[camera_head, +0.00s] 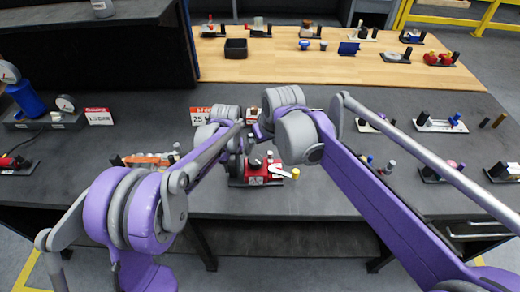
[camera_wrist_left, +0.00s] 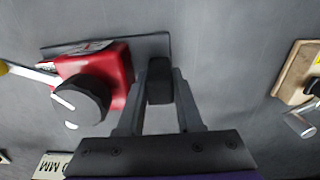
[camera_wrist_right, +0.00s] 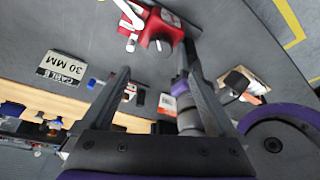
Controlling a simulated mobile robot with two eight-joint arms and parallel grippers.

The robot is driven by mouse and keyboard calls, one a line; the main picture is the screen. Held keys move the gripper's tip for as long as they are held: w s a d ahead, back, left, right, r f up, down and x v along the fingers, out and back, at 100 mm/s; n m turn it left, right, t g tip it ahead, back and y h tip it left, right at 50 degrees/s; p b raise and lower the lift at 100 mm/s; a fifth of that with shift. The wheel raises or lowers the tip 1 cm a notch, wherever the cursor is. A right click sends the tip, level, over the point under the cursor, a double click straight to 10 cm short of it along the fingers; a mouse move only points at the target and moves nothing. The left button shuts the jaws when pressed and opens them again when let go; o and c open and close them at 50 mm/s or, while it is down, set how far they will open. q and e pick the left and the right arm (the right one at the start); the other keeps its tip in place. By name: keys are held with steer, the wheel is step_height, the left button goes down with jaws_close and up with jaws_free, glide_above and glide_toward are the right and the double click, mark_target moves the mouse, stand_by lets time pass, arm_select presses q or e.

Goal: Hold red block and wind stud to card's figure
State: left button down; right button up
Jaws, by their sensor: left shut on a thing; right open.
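The red block (camera_head: 262,170) sits on a dark base plate near the bench's front edge. In the left wrist view the red block (camera_wrist_left: 118,72) carries a round black knob (camera_wrist_left: 82,100) and a white rod (camera_wrist_left: 45,76) with a yellow tip. My left gripper (camera_wrist_left: 160,98) is shut on a black post (camera_wrist_left: 160,78) beside the red block on the same plate. My right gripper (camera_wrist_right: 156,78) is open and empty, apart from the red block (camera_wrist_right: 163,27). A red-and-white card (camera_head: 200,116) reading 25 stands behind, partly hidden by my arm. I cannot make out the stud.
Other small fixtures stand around, including a blue gauge unit (camera_head: 28,100) at left and a black tray (camera_head: 236,48) on the wooden board (camera_head: 285,70). A 30 MM card (camera_wrist_right: 62,68) shows in the right wrist view. My arms crowd together over the middle.

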steer(key=shift+s+d+r, duration=0.1)
steer(key=shift+s+r, duration=0.05)
steer(key=shift+r, duration=0.15)
steer(key=n+g+h, duration=0.2)
steer(key=n+g, duration=0.2)
steer(key=n, duration=0.6)
glide_toward(257, 160)
steer(key=shift+n, duration=0.3)
step_height(257, 160, down, 9)
steer(key=shift+r, duration=0.1)
steer(key=c, duration=1.4)
